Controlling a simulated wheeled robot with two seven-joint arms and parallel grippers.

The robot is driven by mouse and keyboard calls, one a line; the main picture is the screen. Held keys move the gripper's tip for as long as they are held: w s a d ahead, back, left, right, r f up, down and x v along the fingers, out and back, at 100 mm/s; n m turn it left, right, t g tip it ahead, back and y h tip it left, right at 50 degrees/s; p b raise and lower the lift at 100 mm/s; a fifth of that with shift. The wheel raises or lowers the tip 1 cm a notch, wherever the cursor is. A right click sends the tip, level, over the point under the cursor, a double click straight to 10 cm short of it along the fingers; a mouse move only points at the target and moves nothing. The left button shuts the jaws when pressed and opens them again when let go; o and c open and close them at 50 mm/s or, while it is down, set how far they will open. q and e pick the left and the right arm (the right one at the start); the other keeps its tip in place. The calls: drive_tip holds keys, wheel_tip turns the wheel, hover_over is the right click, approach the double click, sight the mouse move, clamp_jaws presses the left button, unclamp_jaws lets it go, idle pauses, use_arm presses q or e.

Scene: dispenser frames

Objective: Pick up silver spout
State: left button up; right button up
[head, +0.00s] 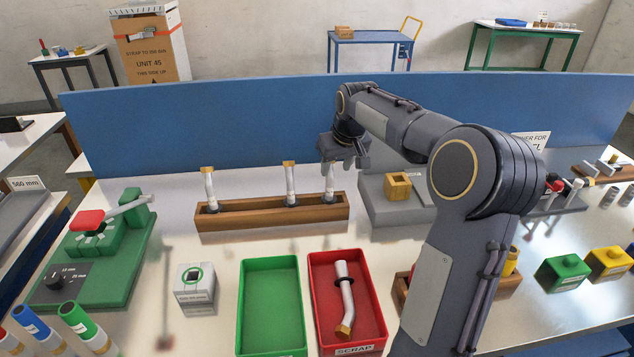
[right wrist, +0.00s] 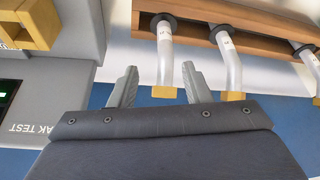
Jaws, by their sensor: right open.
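A wooden rack (head: 265,218) holds three upright silver-white spouts with brass-coloured tips: a left one (head: 210,188), a middle one (head: 291,187) and a right one (head: 330,187). My right gripper (head: 346,164) is at the top of the right spout. In the right wrist view, my open fingers (right wrist: 159,85) stand on either side of that spout (right wrist: 164,55), near its brass tip, with gaps showing. The middle spout (right wrist: 232,65) is just outside the fingers. Another spout (head: 346,296) lies in the red scrap bin (head: 315,300). My left gripper is out of view.
A grey leak-test station (head: 380,208) with a brass-coloured block (head: 398,185) stands right of the rack. An empty green bin (head: 270,300) is in front. A blue panel (head: 200,125) closes the back.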

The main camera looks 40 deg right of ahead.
sight(331, 178)
drive_tip(key=shift+x, duration=1)
drive_tip(key=x, duration=0.5)
drive_tip(key=shift+a+f+p, duration=0.15)
drive_tip(key=shift+a+p, duration=0.15)
drive_tip(key=shift+a, duration=0.1)
clamp_jaws()
